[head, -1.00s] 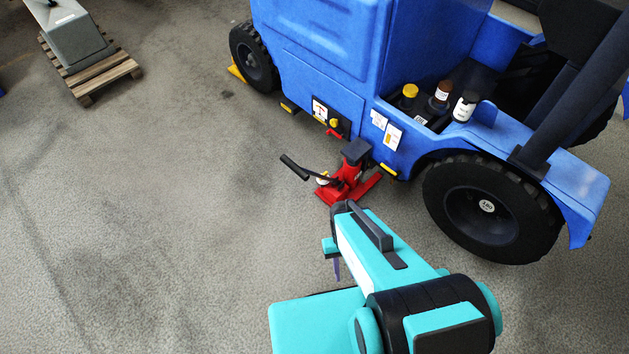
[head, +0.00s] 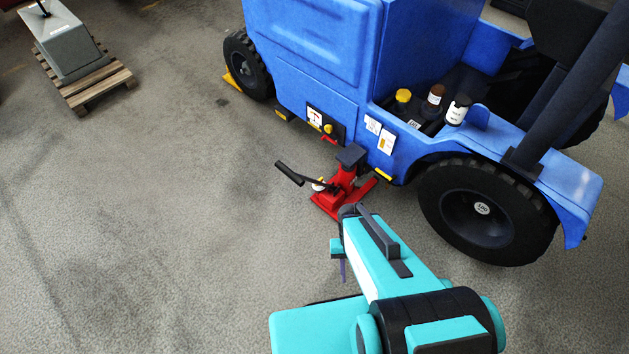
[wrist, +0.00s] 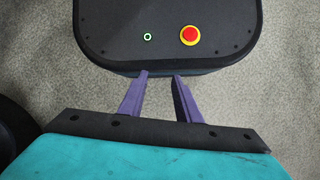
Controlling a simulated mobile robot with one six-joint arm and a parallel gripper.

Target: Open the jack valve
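A red jack (head: 340,192) with a black handle (head: 290,174) stands on the floor against the side of the blue truck, its dark top under the truck's lower edge. A small pale round part (head: 319,185) shows at its left side; I cannot tell if this is the valve. My gripper (head: 343,270) hangs in front of the jack, apart from it, mostly hidden behind my arm. In the wrist view my gripper's two purple fingers (wrist: 160,74) are spread with nothing between them. The jack is not in the wrist view.
The blue truck (head: 310,60) fills the back, with a large black wheel (head: 485,210) right of the jack and bottles (head: 457,110) in its side tray. A grey block sits on a wooden pallet (head: 100,84) at upper left. The floor (head: 150,230) at left is clear.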

